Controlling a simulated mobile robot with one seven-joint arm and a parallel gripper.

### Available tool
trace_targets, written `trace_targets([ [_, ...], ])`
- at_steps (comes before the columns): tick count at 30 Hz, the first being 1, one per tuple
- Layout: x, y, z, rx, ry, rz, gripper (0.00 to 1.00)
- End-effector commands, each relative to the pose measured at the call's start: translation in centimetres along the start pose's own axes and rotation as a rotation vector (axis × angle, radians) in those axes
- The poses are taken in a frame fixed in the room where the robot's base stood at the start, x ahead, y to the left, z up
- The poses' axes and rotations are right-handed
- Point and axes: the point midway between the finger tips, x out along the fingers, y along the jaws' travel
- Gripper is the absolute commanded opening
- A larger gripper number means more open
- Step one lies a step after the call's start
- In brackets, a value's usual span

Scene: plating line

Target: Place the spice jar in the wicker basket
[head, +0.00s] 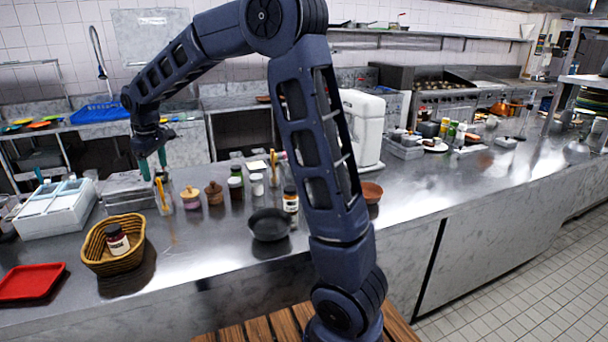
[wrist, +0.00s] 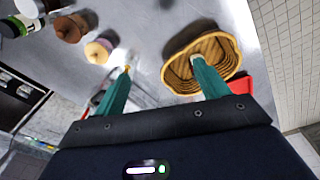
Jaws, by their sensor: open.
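A small spice jar (head: 117,241) with a white label and dark lid is inside the wicker basket (head: 115,266) at the left of the steel counter in the head view. It leans a little against the basket's inner side. My gripper (head: 153,165) is above and behind the basket, its teal fingers apart with nothing between them. In the wrist view my gripper (wrist: 161,65) is open, and the basket (wrist: 233,48) lies beyond the right finger. That finger covers part of the basket, and I cannot make out the jar there.
A red tray (head: 31,282) lies left of the basket, and a white divided box (head: 55,212) behind it. Wooden lidded pots (head: 213,193), several jars and a dark pan (head: 269,225) stand to the right.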

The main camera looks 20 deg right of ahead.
Motion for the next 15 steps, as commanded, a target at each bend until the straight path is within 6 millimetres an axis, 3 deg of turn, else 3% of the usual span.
trace_targets([
  [1,-1.3,0.8,2.1,0.041,0.010,0.010,0.74],
  [7,-4.8,2.7,10.0,0.201,0.045,0.044,0.74],
  [15,-8.0,3.0,20.5,0.418,0.091,0.085,0.74],
])
